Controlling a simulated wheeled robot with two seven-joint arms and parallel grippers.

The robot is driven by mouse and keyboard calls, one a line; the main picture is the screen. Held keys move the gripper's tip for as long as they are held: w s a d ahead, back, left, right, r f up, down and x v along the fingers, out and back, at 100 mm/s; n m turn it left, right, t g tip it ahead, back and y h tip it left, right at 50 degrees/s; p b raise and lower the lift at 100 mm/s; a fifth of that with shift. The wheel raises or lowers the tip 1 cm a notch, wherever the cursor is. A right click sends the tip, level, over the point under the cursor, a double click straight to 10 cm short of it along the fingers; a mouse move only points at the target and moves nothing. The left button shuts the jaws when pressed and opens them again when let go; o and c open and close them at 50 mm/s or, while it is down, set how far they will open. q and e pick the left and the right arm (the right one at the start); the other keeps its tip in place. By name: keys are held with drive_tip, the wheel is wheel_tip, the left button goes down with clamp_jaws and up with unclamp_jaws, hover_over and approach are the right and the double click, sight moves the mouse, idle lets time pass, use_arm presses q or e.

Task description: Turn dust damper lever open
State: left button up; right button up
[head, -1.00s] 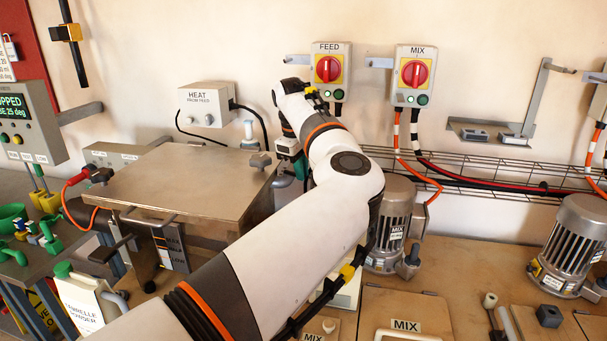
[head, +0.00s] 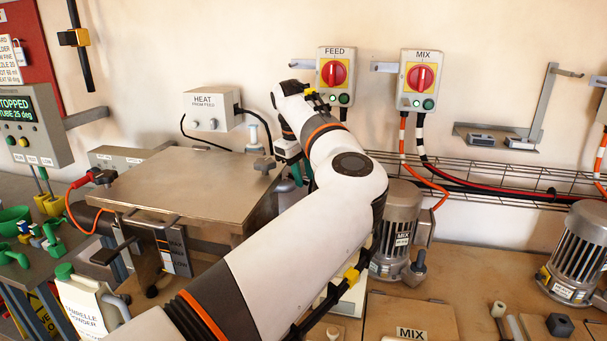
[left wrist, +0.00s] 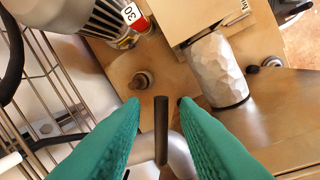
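The damper lever seems to be the dark, thin rod (left wrist: 161,130) in the left wrist view; no label on it shows. It stands between the two green fingers of my left gripper (left wrist: 159,102). The fingers are open, with a gap visible on each side of the rod, and do not look closed on it. A grey rounded pipe or housing (left wrist: 182,158) lies behind the rod. In the head view my left arm reaches to the area right of the metal-topped cabinet (head: 190,178). Its fingers and the lever are mostly hidden there. My right gripper is not in view.
A HEAT box (head: 211,107) and FEED switch (head: 334,74) are on the wall near my wrist. A MIX motor (head: 396,230) stands right of my arm. A wire rack (left wrist: 45,75) and a faceted silver cylinder (left wrist: 217,70) are close to the fingers.

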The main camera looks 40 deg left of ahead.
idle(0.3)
use_arm(q)
drive_tip(key=r, duration=0.4)
drive_tip(key=s+r+b, duration=0.1)
drive_tip(key=r, duration=0.2)
drive_tip(key=s+r, duration=0.1)
drive_tip(key=r, duration=0.3)
drive_tip(key=shift+s+r+b, duration=0.2)
drive_tip(key=shift+r+b, duration=0.1)
drive_tip(key=shift+r, duration=0.05)
